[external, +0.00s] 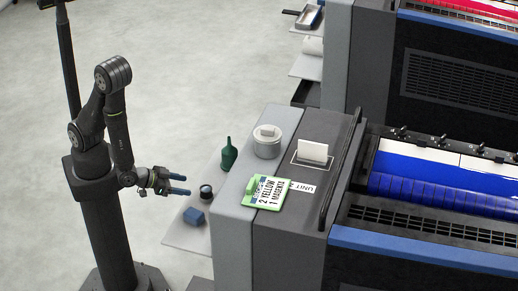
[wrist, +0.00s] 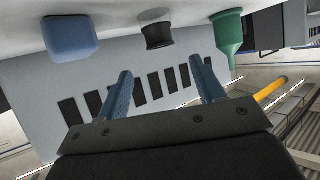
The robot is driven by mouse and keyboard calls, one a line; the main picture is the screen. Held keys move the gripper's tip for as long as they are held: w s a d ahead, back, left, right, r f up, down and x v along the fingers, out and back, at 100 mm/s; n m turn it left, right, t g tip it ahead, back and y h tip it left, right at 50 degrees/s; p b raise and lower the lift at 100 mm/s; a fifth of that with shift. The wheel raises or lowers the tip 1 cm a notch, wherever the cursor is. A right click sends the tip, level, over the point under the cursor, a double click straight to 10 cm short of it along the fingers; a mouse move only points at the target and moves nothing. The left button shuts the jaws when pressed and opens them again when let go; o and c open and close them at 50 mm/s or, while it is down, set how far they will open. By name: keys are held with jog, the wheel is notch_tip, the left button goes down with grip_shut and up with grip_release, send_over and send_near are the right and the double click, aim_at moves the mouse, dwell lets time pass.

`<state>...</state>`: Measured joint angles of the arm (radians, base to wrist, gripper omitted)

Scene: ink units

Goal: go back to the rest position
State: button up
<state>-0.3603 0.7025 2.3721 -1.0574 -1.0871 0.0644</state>
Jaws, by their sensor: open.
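My gripper (external: 186,184) is open and empty in the external view, held out from my arm toward the grey side shelf (external: 181,236). Its two blue fingers are spread apart, and nothing shows between them in the wrist view (wrist: 160,68). A blue block (external: 194,216), a small black round object (external: 206,192) and a green funnel (external: 229,155) stand on the shelf, apart from the fingers. In the wrist view the blue block (wrist: 70,38), black object (wrist: 156,30) and green funnel (wrist: 229,32) appear upside down along the top.
The ink unit beside the shelf carries a round white container (external: 267,141), a green-edged card reading yellow and magenta (external: 268,194) and an upright white card (external: 313,151). A second unit (external: 370,55) stands behind. The floor (external: 190,70) behind my arm is clear.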

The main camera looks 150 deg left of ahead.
jog(key=shift+a, duration=0.1)
jog(key=x, duration=1)
jog(key=shift+f, duration=0.1)
jog(key=shift+r, duration=2.15)
jog(key=w+d+r, duration=0.4)
jog(key=d+r, duration=0.3)
jog(key=d, duration=0.4)
notch_tip(320, 180, up, 7)
send_over(207, 188)
jog(key=w+a, duration=0.4)
jog(key=shift+s+m+t, duration=0.1)
jog(key=shift+m+t, duration=0.2)
